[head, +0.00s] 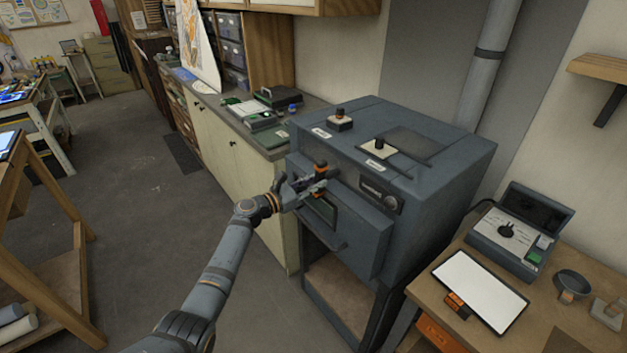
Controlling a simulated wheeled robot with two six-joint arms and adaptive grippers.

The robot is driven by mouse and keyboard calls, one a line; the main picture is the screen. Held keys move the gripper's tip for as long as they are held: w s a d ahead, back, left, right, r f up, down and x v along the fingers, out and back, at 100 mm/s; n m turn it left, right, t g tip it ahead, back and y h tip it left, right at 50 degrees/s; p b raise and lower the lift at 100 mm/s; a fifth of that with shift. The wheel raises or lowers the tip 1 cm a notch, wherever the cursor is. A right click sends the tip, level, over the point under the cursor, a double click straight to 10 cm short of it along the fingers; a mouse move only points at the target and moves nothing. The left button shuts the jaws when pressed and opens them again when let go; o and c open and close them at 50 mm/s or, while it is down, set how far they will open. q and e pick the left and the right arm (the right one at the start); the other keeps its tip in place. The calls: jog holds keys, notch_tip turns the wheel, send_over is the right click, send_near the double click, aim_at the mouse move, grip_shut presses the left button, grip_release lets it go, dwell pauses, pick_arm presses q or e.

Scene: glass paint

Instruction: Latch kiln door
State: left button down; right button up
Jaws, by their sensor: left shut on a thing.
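The kiln (440,165) is a dark blue-grey box on an open stand, right of the picture's middle. Its door (362,228) is a thick panel on the front with a small dark window and a bar handle; it sits against or very near the body, and I cannot tell whether a gap is left. A latch handle (320,167) with a black and orange grip is at the door's upper left. My left gripper (308,188) is shut at this latch handle, its fingers partly hiding it. My right gripper is not in view.
A counter (222,125) with small boxes runs behind the kiln on the left. A wooden table (450,262) with a white tablet (480,290) and a grey device (515,238) stands at right. The floor (130,215) on the left is clear.

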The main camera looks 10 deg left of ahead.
pick_arm(q)
jog(key=shift+r+n+p, duration=0.15)
jog(key=shift+n+p, duration=0.15)
jog(key=shift+n, duration=0.3)
jog(key=c, duration=1.2)
grip_release()
jog(key=shift+w+d, duration=0.1)
jog(key=shift+o, duration=0.2)
jog(key=v, duration=1.2)
jog(key=shift+f, duration=0.2)
